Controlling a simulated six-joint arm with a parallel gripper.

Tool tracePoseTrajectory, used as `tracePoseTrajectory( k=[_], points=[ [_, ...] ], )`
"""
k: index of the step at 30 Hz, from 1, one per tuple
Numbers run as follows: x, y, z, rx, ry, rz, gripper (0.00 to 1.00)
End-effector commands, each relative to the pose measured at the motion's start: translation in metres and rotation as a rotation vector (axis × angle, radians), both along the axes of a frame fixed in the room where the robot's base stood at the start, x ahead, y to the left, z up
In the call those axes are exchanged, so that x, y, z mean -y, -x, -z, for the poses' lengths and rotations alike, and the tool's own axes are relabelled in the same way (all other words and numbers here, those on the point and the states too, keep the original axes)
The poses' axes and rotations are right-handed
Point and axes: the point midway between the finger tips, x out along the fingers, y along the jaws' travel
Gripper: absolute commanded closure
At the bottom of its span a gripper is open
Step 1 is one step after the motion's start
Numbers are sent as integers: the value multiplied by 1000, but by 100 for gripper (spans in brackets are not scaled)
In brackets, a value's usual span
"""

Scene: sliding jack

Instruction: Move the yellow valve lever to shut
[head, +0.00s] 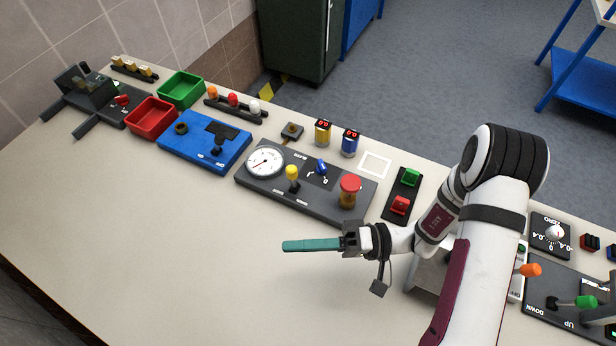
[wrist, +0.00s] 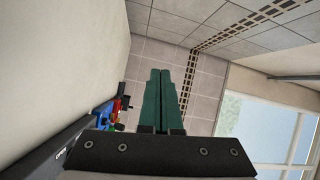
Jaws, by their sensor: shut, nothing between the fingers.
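The yellow valve lever (head: 292,173) stands upright on a dark panel (head: 270,194), between a round white gauge (head: 265,162) and a red-topped cylinder (head: 349,187). Small labels lie on the panel by the lever, too small to read surely. My gripper (head: 284,246) has teal fingers, pressed together and empty. It is in front of the panel on the near side, pointing left, apart from the lever. In the wrist view the shut fingers (wrist: 162,85) point at the tiled wall. I cannot make out the yellow lever there.
A blue knob (head: 321,166) sits right of the lever on the same panel. A blue box (head: 205,145) and red bin (head: 152,118) stand further left. A red and green switch block (head: 402,195) stands right. The bench top (head: 150,235) at front left is clear.

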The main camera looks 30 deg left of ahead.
Motion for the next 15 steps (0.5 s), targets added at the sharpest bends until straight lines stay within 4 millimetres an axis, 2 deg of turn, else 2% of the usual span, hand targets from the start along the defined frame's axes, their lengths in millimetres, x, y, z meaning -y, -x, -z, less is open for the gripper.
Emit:
tracePoseTrajectory(
  k=[1, 3, 6, 8, 10, 15],
  points=[
    [4, -20, 1, -72, -21, 271, 100],
    [19, -50, 11, -116, 3, 600, 100],
    [45, -73, 28, -142, 81, 889, 100],
    [55, -78, 35, -145, 117, 969, 100],
    [56, -81, 39, -144, 134, 1001, 100],
    [30, -93, 41, -138, 133, 996, 100]
  ],
)
